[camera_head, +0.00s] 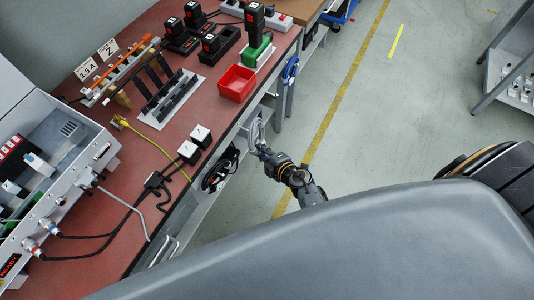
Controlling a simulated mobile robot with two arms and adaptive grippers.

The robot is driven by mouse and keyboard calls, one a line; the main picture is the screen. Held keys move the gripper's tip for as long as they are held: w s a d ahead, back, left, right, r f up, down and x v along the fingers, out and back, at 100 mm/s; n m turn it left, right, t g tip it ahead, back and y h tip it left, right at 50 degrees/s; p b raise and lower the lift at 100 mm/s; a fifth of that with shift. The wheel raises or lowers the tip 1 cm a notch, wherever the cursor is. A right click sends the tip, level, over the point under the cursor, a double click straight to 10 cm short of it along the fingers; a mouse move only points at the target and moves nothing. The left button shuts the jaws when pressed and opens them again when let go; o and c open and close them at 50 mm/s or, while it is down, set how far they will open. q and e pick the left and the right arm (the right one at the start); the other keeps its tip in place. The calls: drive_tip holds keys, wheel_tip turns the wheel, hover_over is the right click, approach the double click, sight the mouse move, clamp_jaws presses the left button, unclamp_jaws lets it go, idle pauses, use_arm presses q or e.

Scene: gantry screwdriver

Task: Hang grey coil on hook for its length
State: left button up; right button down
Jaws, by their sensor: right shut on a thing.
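My right gripper (263,152) is beside the front edge of the red-topped bench, between the black coil and the blue coil. It is shut on a grey coil (251,131), which shows as a small light loop at the bench edge. Whether this coil touches a hook cannot be told at this size. A black coil (220,168) hangs at the bench's front edge, left of the gripper. A blue coil (290,70) hangs farther along the same edge. Another grey loop (165,250) shows low at the near end of the edge. My left gripper is not in view.
The red bench top (150,210) carries a red bin (237,83), a green-bodied tool (258,50), black chargers, a rack (168,98) and a grey device (75,165) with cables. Open floor (350,130) lies right of the bench. A shelf (510,80) stands at the far right.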

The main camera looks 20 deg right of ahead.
drive_tip(key=shift+w+a+f, duration=0.1)
drive_tip(key=shift+w+a, duration=0.55)
drive_tip(key=shift+w, duration=0.2)
drive_tip(key=shift+w+a+f+b, duration=0.4)
drive_tip(key=shift+w+f, duration=0.1)
drive_tip(key=shift+w, duration=0.05)
drive_tip(key=c, duration=1.2)
unclamp_jaws()
drive_tip(key=shift+o, duration=0.2)
drive_tip(key=shift+s, duration=0.15)
